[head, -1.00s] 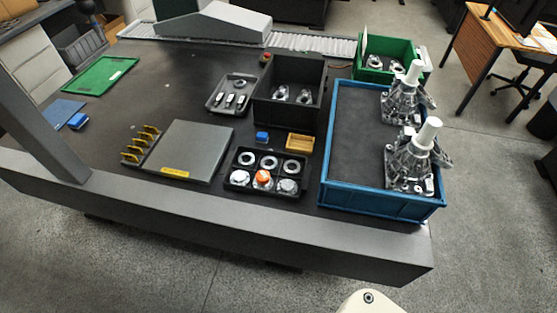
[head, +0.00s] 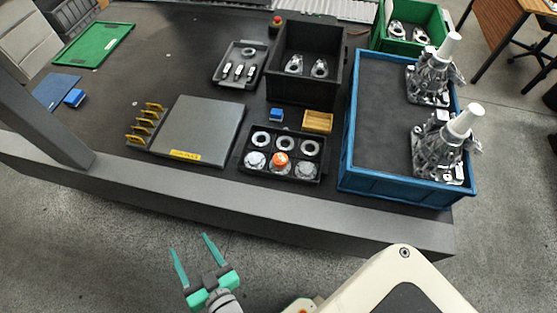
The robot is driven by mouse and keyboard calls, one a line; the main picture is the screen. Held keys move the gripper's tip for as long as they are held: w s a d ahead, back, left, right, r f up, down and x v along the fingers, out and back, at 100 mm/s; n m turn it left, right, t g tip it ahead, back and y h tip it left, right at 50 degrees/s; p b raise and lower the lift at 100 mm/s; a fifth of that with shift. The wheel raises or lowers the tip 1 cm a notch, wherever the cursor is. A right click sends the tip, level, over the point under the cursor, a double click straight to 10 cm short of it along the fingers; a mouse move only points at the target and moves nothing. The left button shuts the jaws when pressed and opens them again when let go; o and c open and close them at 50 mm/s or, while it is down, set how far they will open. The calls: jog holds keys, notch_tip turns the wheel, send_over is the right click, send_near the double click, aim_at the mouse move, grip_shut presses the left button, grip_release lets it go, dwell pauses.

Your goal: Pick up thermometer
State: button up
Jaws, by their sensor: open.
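I cannot make out a thermometer for certain in the head view. Small black-and-white pieces (head: 238,70) lie in a grey tray (head: 223,84) on the dark table, but they are too small to identify. My gripper (head: 191,243) is at the bottom of the view, in front of the table's near edge and over the floor. Its two thin teal fingers are spread apart with nothing between them. It is well away from everything on the table.
The dark table (head: 180,60) has a raised front edge and a grey post (head: 40,110) at left. A grey plate (head: 205,125), a black parts tray (head: 243,163), a black bin (head: 300,93) and a blue crate (head: 395,180) with metal housings stand on it.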

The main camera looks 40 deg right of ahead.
jog(key=w+a+r+n+y, duration=0.2)
jog(key=w+r+n+y, duration=0.15)
jog(key=w, duration=0.75)
jog(key=w+a+r+n+y, duration=0.2)
jog(key=w+r, duration=0.3)
jog(key=w, duration=0.6)
jog(key=w+r+n+g+y, duration=0.1)
jog(key=w+r+n+y, duration=0.15)
jog(key=w+n, duration=0.2)
jog(key=n+g+h, duration=0.8)
jog(key=n+g, duration=0.1)
jog(key=g, duration=0.6)
send_over(280, 158)
jog(key=f, duration=0.9)
jog(key=shift+a+f, duration=0.2)
jog(key=shift+f, duration=0.05)
jog(key=shift+d+f, duration=0.15)
jog(key=shift+f, duration=2.9)
